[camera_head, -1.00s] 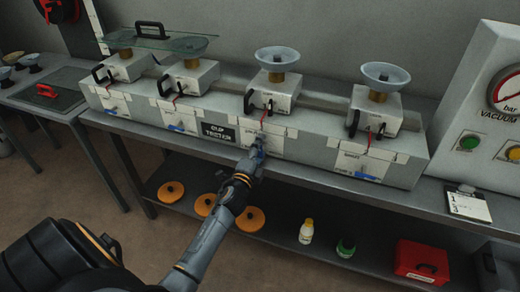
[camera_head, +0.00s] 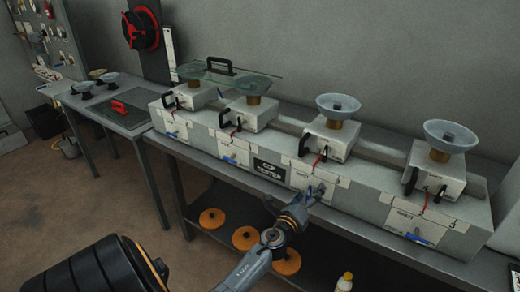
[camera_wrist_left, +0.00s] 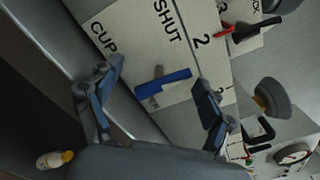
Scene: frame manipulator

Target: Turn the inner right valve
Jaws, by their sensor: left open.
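The inner right valve is a blue lever (camera_head: 319,191) on the front of the long grey-white box (camera_head: 380,217), third unit from the left. In the left wrist view the blue lever (camera_wrist_left: 163,84) lies between my left fingers, beside a "SHUT" label. It stands roughly across the line of the text. My left gripper (camera_head: 303,203) is in front of this valve. In the wrist view the gripper (camera_wrist_left: 155,100) is open, its fingers to either side of the lever, with no clear contact. My right gripper is not in view.
Other blue levers (camera_head: 229,160) sit on the same box front, lying about level. Units with cups (camera_head: 338,105) stand on top, and a glass plate with a black handle (camera_head: 217,67) lies on the left ones. Orange discs (camera_head: 246,237) and a bottle (camera_head: 345,282) are on the shelf below.

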